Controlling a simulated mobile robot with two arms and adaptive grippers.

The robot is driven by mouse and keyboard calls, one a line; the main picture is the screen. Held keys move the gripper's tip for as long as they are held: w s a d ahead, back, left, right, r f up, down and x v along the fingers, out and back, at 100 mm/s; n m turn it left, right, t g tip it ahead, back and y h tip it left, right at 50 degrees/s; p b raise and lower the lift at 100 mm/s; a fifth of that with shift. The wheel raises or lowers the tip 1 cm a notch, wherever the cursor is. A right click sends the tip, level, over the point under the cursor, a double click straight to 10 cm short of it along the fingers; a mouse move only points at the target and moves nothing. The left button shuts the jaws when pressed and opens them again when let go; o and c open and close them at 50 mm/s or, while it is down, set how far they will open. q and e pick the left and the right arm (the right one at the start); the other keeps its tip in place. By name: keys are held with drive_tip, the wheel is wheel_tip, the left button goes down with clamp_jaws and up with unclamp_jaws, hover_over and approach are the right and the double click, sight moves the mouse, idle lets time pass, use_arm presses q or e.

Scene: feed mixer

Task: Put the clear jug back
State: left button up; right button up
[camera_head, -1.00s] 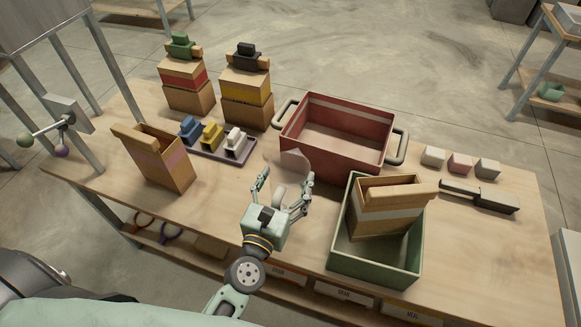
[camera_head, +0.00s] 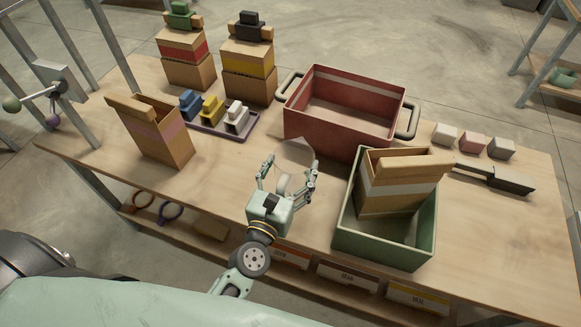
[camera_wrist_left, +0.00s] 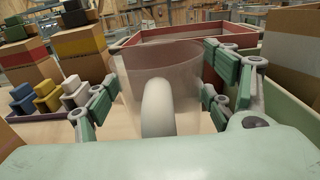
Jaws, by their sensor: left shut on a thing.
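The clear jug (camera_head: 293,154) stands upright, low over or on the wooden table, just in front of the red bin; I cannot tell whether its base touches the table. It is see-through and hard to make out in the head view. In the left wrist view the clear jug (camera_wrist_left: 185,75) fills the middle, with a pale rounded handle (camera_wrist_left: 157,108) towards me. My left gripper (camera_head: 288,180) is shut on the jug, with its green-padded fingers (camera_wrist_left: 160,95) on either side. Part of the jug is hidden behind the fingers. My right gripper is not in view.
The red bin (camera_head: 338,132) is right behind the jug. A green bin (camera_head: 385,248) holding a cardboard box (camera_head: 398,190) stands to the right. A tray (camera_head: 243,133) with three coloured clips is at the left, near an open carton (camera_head: 160,135). The table front between is clear.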

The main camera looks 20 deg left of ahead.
sight(287, 190)
use_arm(q)
wheel_tip(287, 190, down, 3)
drive_tip(key=shift+f+b, duration=0.1)
drive_tip(key=shift+b, duration=1.1)
drive_tip(key=shift+f+b, duration=0.7)
drive_tip(key=shift+f, duration=0.05)
drive_tip(key=shift+f+b, duration=0.35)
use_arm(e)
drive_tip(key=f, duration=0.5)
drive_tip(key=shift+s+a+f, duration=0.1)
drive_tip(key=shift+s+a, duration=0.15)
use_arm(q)
drive_tip(key=o, duration=1.6)
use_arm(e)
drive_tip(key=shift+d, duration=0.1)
use_arm(q)
drive_tip(key=shift+s, duration=0.1)
